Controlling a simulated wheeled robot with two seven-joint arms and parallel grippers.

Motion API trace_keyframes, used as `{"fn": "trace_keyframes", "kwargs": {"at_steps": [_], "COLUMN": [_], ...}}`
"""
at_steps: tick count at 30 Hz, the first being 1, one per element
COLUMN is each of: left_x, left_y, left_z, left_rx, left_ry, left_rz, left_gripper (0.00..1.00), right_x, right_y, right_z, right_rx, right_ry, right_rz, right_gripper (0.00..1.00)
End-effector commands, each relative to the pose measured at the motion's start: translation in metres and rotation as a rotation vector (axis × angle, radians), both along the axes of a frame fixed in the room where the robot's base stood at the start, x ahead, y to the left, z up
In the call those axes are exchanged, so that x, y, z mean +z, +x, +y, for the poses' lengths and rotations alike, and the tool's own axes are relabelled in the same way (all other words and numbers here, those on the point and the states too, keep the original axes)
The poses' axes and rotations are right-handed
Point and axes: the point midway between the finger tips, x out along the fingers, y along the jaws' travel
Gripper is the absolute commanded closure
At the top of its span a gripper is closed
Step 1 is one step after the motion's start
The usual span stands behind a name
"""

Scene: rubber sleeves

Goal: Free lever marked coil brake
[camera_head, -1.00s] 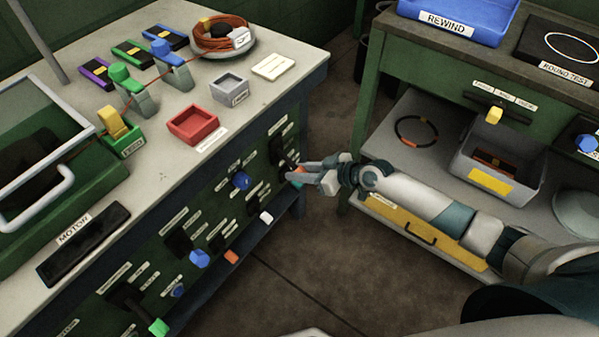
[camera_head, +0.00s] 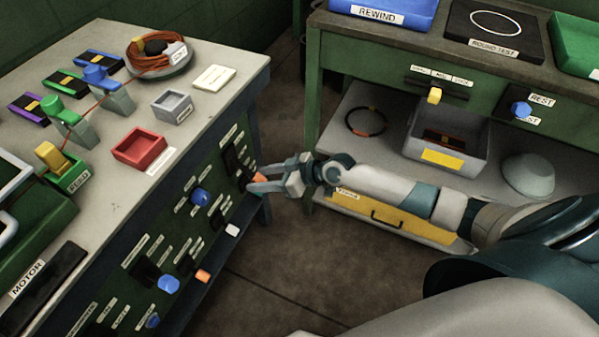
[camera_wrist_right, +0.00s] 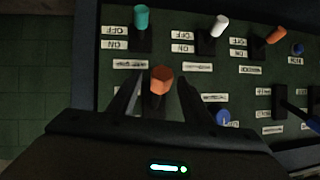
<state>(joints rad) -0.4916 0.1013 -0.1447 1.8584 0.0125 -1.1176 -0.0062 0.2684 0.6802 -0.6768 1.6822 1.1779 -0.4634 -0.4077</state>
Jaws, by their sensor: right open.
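The green front panel (camera_head: 180,228) of the left bench carries several levers and knobs with small labels. I cannot read which label says coil brake. My right gripper (camera_head: 266,181) is at the panel's far right end, by an orange-tipped lever (camera_head: 260,178). In the right wrist view, my right gripper (camera_wrist_right: 158,88) is open, with one finger on each side of an orange knob (camera_wrist_right: 161,77). I cannot tell whether a finger touches it. My left gripper is not in view.
The wrist view also shows a teal knob (camera_wrist_right: 141,17), a white knob (camera_wrist_right: 220,25), another orange knob (camera_wrist_right: 276,35) and a blue knob (camera_wrist_right: 223,117). A second bench (camera_head: 390,46) stands right, with a grey bin (camera_head: 475,165) on its shelf. Open floor lies between the benches.

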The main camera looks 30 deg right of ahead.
Motion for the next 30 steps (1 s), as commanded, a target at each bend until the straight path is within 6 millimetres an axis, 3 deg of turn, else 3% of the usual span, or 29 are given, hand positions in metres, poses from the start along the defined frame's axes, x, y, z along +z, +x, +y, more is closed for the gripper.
{"fn": "trace_keyframes", "kwargs": {"at_steps": [12, 21, 30], "left_x": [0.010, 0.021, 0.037], "left_y": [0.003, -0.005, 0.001], "left_z": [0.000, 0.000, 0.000], "left_rx": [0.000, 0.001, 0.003], "left_ry": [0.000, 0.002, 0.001], "left_rz": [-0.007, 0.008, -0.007], "left_gripper": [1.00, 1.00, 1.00], "right_x": [0.034, 0.057, 0.072], "right_y": [-0.045, -0.074, -0.091], "right_z": [-0.048, -0.081, -0.099], "right_rx": [0.002, 0.001, 0.001], "right_ry": [-0.004, -0.004, -0.002], "right_rz": [0.000, 0.000, -0.001], "right_gripper": [0.55, 0.55, 0.55]}}
